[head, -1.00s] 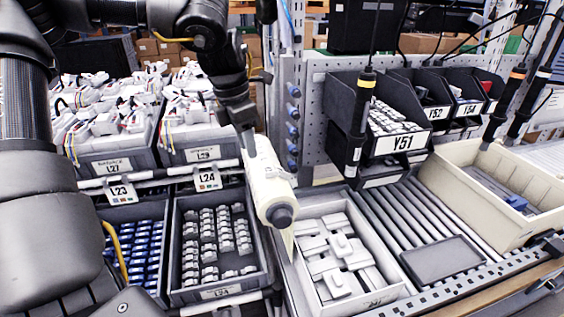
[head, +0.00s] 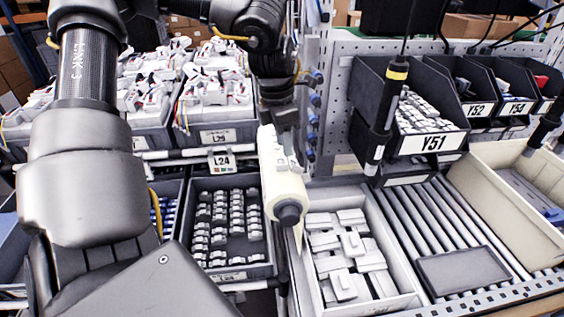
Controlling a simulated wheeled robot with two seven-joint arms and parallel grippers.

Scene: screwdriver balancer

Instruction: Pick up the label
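A cream label dispenser (head: 281,187) with a dark round knob at its front end stands in the middle, between the part bins and the grey tray. A thin pale strip hangs below its front end; I cannot make out a separate label. My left gripper (head: 286,146) points down at the back upper part of the dispenser, touching it or just above it. The fingers overlap the dispenser, and I cannot tell whether they are open or hold anything. My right gripper is not in view.
A grey tray (head: 306,268) of white parts stands right of the dispenser, beside a roller conveyor (head: 425,222). A hanging screwdriver (head: 384,116) is in front of black bin Y51 (head: 432,143). A beige crate (head: 522,225) is far right. Bin L24 (head: 270,270) is left.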

